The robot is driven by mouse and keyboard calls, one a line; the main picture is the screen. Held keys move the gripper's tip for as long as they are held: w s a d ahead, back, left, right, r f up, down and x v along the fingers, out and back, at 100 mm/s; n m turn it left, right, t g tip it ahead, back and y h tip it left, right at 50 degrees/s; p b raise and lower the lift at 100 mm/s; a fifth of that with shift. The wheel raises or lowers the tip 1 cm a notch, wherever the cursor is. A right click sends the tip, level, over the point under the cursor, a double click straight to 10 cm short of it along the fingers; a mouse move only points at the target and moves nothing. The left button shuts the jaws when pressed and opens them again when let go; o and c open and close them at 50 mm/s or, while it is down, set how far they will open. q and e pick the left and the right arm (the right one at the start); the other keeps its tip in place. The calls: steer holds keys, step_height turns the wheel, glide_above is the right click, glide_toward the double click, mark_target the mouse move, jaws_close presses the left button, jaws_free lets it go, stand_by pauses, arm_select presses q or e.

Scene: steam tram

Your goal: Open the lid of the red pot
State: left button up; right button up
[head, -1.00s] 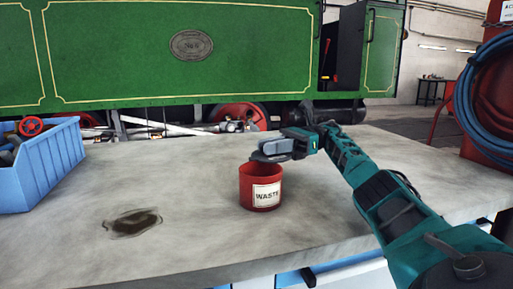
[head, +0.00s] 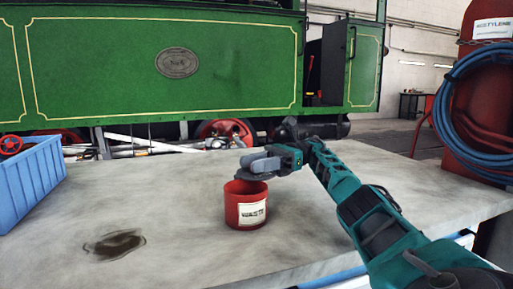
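The red pot (head: 245,210) stands upright on the workbench, with a white label on its front that appears to read "WASTE". Some of its red inside shows at the mouth. A dark, flat, disc-like piece (head: 250,177), which looks like the lid, sits over the back of the mouth, just under my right gripper. My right gripper (head: 259,164) is at the pot's top, a little to the right of its middle. Its fingers overlap the dark piece, and I cannot tell whether they are shut on it. My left gripper is not in view.
The grey workbench (head: 160,200) is mostly clear around the pot. A dark oily stain (head: 114,244) lies to the left. A blue crate (head: 30,180) stands at the left edge. Behind are a green tram (head: 110,70) and a red cylinder with blue hose (head: 445,115).

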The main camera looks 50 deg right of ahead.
arm_select(q)
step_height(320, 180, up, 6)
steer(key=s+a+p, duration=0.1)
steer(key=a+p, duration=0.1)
steer(key=p, duration=0.7)
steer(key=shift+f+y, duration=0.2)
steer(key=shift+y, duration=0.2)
arm_select(e)
step_height(320, 180, up, 20)
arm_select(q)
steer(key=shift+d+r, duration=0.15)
arm_select(e)
steer(key=shift+f, duration=0.15)
